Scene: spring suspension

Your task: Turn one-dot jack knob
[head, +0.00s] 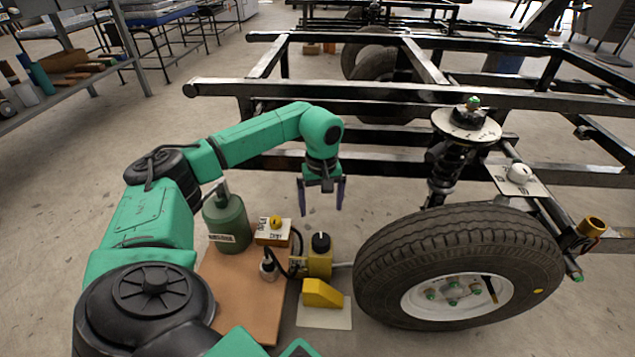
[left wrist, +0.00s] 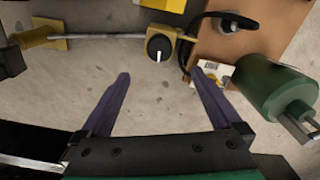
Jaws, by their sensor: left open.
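A black round knob (head: 320,242) sits on top of a yellow jack body (head: 319,264) on the floor left of the tyre. In the left wrist view the black knob (left wrist: 158,47) shows a white pointer mark. A second, yellow knob (head: 275,222) sits on a labelled box (head: 272,238) just to the left. I cannot make out dots on either knob. My right gripper is out of view.
A yellow wedge (head: 322,293) lies in front of the jack. A large tyre (head: 460,260) and black frame rails (head: 400,97) bound the right and back.

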